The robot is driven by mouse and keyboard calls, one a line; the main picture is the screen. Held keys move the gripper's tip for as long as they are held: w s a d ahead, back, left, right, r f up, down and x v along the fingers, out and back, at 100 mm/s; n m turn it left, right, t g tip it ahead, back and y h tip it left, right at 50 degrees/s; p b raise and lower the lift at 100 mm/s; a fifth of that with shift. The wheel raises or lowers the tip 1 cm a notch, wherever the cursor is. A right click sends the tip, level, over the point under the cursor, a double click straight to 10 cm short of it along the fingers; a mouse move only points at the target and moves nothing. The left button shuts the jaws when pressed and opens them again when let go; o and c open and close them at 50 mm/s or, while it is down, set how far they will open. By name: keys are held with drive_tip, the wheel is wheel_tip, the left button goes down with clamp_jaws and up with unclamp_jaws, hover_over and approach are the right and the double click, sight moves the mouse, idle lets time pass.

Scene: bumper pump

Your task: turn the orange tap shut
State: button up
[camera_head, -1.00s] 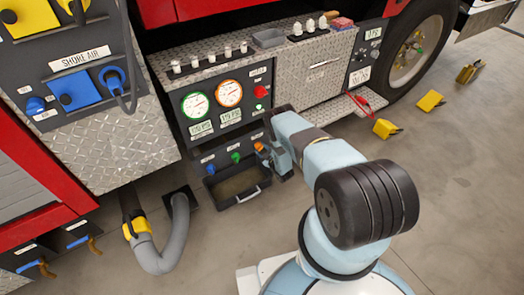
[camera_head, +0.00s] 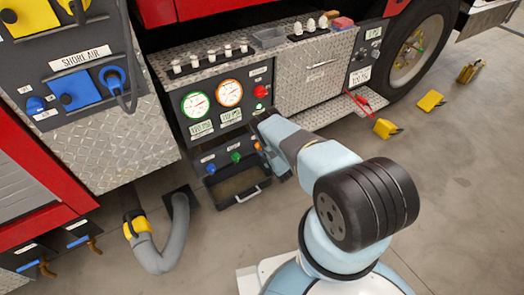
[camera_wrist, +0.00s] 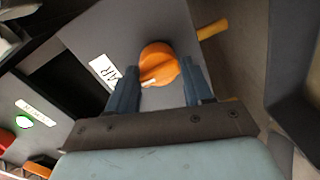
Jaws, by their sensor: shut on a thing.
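The orange tap (camera_wrist: 158,63) is a rounded knob with a pale mark, on a grey panel beside a white label in the wrist view. My gripper (camera_wrist: 160,85) has one finger on each side of it and is shut on it. In the head view only a sliver of the orange tap (camera_head: 259,147) shows at the right end of the row of taps. My gripper and wrist (camera_head: 279,162) cover the rest of it there.
A blue tap (camera_head: 211,168) and a green tap (camera_head: 236,157) sit to the left in the same row. An open black tray (camera_head: 240,200) with a handle is below. Gauges (camera_head: 229,93) and a red knob (camera_head: 260,91) are above.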

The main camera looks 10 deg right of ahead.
idle(0.5)
drive_tip(key=o, duration=0.9)
drive_tip(key=shift+o, duration=0.2)
drive_tip(key=shift+s, duration=0.1)
drive_tip(key=f+v, duration=0.1)
drive_tip(key=v, duration=1.2)
drive_tip(key=shift+s+r, duration=0.3)
drive_tip(key=shift+r, duration=0.15)
